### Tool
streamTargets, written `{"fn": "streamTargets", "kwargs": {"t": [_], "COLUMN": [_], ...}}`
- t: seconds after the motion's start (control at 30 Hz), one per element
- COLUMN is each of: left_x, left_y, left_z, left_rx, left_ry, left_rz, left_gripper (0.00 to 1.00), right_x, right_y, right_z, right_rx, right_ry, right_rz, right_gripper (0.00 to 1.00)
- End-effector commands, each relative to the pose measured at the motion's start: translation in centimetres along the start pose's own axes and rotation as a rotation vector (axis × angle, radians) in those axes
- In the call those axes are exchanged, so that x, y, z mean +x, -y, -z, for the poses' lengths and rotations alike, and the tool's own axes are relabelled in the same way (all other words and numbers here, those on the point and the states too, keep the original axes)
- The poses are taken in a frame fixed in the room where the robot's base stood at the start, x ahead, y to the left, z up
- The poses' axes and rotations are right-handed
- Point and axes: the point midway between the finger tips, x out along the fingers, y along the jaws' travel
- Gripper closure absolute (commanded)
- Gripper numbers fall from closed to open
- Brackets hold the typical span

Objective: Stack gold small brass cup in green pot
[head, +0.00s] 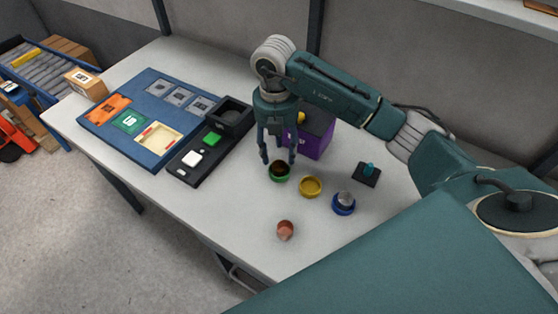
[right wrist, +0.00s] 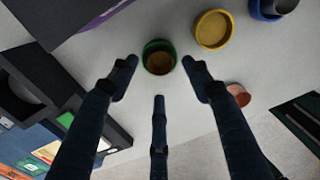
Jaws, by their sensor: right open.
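The green pot (head: 279,179) stands upright on the table, and it also shows in the right wrist view (right wrist: 148,48). A gold-brown round thing, seemingly the small brass cup (right wrist: 157,63), sits inside the green pot's rim; its lower part is hidden by the pot. My right gripper (head: 279,161) points down just above the green pot. In the right wrist view its fingers (right wrist: 159,75) are spread wide, with nothing held between them. My left gripper is not in view.
A yellow pot (head: 310,193) stands right of the green pot. Beyond it is a blue pot (head: 343,211) holding a silver cup (head: 346,198). A copper cup (head: 285,231) lies nearer the front edge. A purple box (head: 315,137) and a black tray (head: 188,179) stand close by.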

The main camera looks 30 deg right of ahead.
Motion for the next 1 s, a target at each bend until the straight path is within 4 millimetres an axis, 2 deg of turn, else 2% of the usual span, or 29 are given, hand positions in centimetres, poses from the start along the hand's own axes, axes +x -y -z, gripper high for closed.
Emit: {"fn": "streamTargets", "kwargs": {"t": [0.1,0.2,0.4,1.0], "left_x": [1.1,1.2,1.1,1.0], "left_y": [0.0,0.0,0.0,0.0], "left_z": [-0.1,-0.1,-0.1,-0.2], "left_rx": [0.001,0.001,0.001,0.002], "left_ry": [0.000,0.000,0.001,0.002], "left_rz": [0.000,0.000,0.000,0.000], "left_gripper": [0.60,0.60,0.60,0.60], "right_x": [-2.6,-4.8,-7.2,-7.6], "right_y": [-0.2,-0.1,0.0,0.0], "right_z": [-0.1,-0.1,-0.1,0.0], "right_rx": [0.000,0.000,0.001,0.000], "right_ry": [0.003,0.004,0.003,-0.001], "right_rz": [-0.006,-0.005,-0.002,0.000], "right_gripper": [0.51,0.51,0.51,0.51]}}
